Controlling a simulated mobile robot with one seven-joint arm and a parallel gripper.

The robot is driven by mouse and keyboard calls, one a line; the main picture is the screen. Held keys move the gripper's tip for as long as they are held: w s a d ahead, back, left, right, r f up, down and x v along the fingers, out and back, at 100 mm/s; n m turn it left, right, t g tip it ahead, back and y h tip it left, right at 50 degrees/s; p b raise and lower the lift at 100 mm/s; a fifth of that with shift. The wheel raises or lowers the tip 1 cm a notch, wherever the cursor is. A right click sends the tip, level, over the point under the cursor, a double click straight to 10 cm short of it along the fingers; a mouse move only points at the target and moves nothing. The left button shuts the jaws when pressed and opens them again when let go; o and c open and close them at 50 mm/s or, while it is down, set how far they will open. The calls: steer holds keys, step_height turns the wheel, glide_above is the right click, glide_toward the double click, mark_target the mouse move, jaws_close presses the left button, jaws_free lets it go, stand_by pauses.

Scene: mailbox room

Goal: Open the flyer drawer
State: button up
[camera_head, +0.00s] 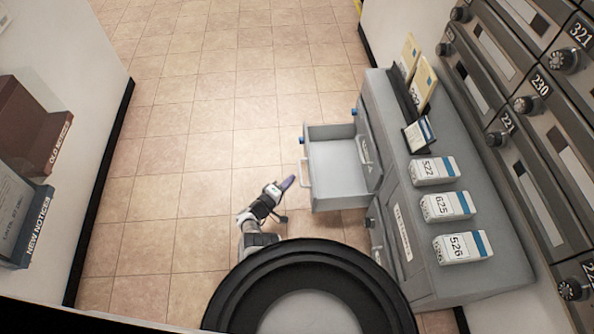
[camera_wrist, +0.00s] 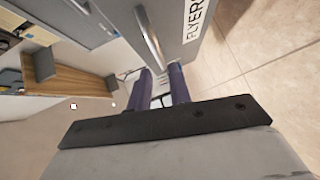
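The flyer drawer (camera_head: 336,168) sticks out of the grey cabinet, pulled open to the left, and its inside looks empty in the head view. Its front panel with the "FLYER" label shows in the wrist view (camera_wrist: 196,22), with its metal handle (camera_wrist: 148,36). In the head view the handle (camera_head: 305,172) is on the drawer's left face. My gripper (camera_head: 288,184) is just left of the handle. In the wrist view my gripper's purple fingers (camera_wrist: 161,76) are parted, with nothing seen between them, and the handle is a little beyond the fingertips.
The grey cabinet (camera_head: 442,268) carries several numbered packs of mail (camera_head: 447,207) and a dark upright holder with envelopes (camera_head: 413,85). Numbered mailboxes (camera_head: 545,100) line the right wall. Notice boxes (camera_head: 25,220) are at the left wall. The tiled floor (camera_head: 210,110) between is clear.

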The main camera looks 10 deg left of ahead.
steer(key=p+v, duration=0.2)
steer(key=v, duration=0.5)
stand_by(0.4)
